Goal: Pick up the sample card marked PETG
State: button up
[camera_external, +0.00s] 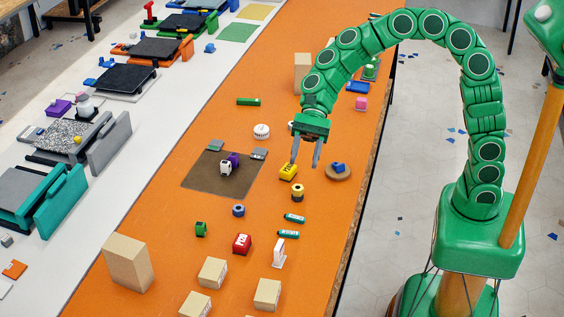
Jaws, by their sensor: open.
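No lettering that reads PETG can be made out in this view, so I cannot tell which thing is the sample card. A thin white upright piece (279,254) stands near the front right. My gripper (305,164) is open with its fingers pointing down over the orange table, to the right of the mat. A yellow block (288,172) is close by its left fingertip; the gap between them is unclear.
A white and a purple block (234,159) sit on the mat. A round wooden base (338,173) with a blue piece is right of my gripper. Several cardboard boxes (127,262) stand at the front. Printers (125,77) line the white counter at left.

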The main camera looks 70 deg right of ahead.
jog(key=w+f+m+y, duration=0.1)
jog(key=w+f+m, duration=0.15)
jog(key=w, duration=0.25)
send_near(276, 260)
jog(key=shift+s+a+f+t, duration=0.3)
jog(key=shift+s+a+t, duration=0.15)
jog(key=shift+a, duration=0.2)
jog(key=shift+x, duration=3.9)
jog(key=shift+w, duration=0.15)
grip_shut()
